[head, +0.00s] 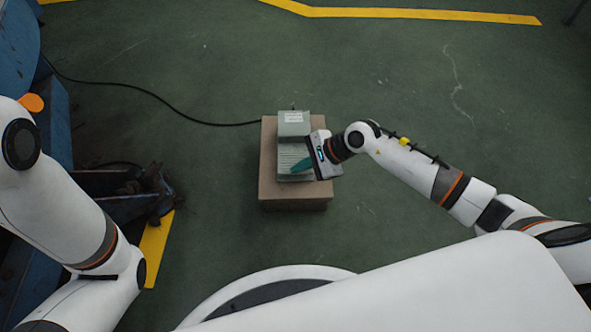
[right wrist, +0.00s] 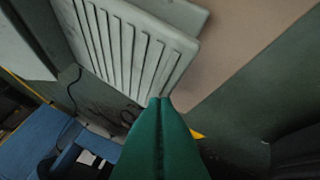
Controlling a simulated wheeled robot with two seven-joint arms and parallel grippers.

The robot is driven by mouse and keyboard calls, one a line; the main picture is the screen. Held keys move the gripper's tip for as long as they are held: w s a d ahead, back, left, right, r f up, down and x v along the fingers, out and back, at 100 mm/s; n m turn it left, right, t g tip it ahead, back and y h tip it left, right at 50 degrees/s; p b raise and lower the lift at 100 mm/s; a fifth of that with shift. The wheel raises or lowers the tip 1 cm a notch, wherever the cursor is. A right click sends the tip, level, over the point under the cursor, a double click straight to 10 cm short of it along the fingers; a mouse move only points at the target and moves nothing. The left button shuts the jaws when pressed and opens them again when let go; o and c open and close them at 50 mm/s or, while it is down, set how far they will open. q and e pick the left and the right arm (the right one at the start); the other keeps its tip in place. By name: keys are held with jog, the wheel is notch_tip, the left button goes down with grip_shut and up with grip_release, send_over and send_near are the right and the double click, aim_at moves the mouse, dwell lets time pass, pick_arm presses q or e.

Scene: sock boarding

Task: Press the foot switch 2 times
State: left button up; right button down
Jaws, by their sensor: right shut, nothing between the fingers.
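The foot switch (head: 294,124) is a pale grey-green pedal unit lying on a brown box on the floor, in the middle of the head view. Its ribbed pedal plate (right wrist: 130,45) fills the upper left of the right wrist view. My right gripper (head: 296,168) is at the near part of the pedal, its green fingers shut together and empty. In the right wrist view the fingertips (right wrist: 160,100) show at the edge of the ribbed plate; I cannot tell whether they touch it. My left arm shows at the left, but its gripper is out of view.
The brown box (head: 297,203) stands on the green floor. A black cable (head: 160,98) runs left from the foot switch. Blue machinery (head: 57,125) stands at the left. Yellow lines (head: 400,13) mark the floor. The floor right of the box is mostly clear.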

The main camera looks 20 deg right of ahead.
jog(key=shift+s+f+b, duration=0.2)
jog(key=shift+f+b, duration=0.25)
jog(key=shift+f, duration=0.25)
dwell(0.5)
dwell(0.5)
jog(key=shift+w+r+p, duration=0.2)
jog(key=shift+r+p, duration=0.4)
jog(key=shift+r, duration=0.3)
jog(key=shift+w+r+p, duration=0.15)
jog(key=shift+r+p, duration=0.45)
jog(key=shift+r, duration=0.25)
jog(key=r+p, duration=0.2)
jog(key=r, duration=0.1)
jog(key=r+p, duration=0.1)
jog(key=shift+w+d+r, duration=0.2)
jog(key=shift+w, duration=0.2)
jog(key=shift+r, duration=0.25)
